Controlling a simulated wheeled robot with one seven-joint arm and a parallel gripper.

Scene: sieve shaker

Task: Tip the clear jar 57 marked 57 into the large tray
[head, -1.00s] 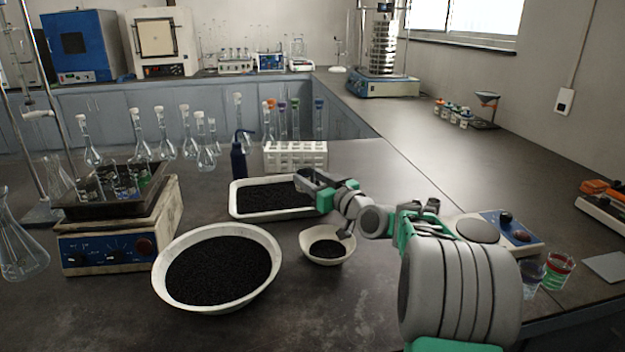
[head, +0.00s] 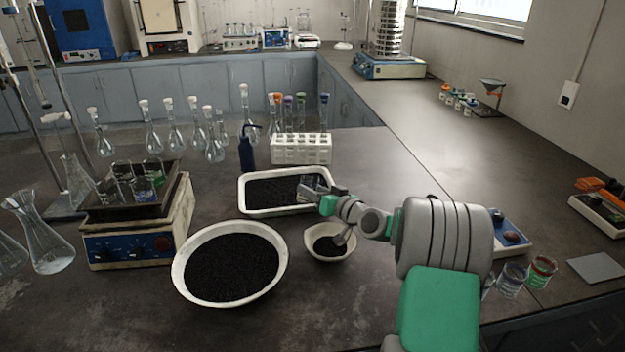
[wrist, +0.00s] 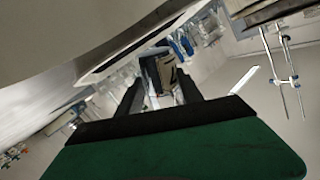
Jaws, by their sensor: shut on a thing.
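My gripper (head: 313,190) is over the right part of a white rectangular tray (head: 268,211) filled with black grains. It is shut on a small clear jar (head: 306,183), which sits at the fingertips above the grains. I cannot read its mark, and its tilt and contents are too small to tell. In the wrist view the two dark fingers (wrist: 155,88) reach forward with something clear between them. That view is strongly rolled.
A large round bowl of black grains (head: 180,273) and a small bowl (head: 343,255) stand in front of the tray. A white rack (head: 300,150) and a blue bottle (head: 246,152) stand behind it.

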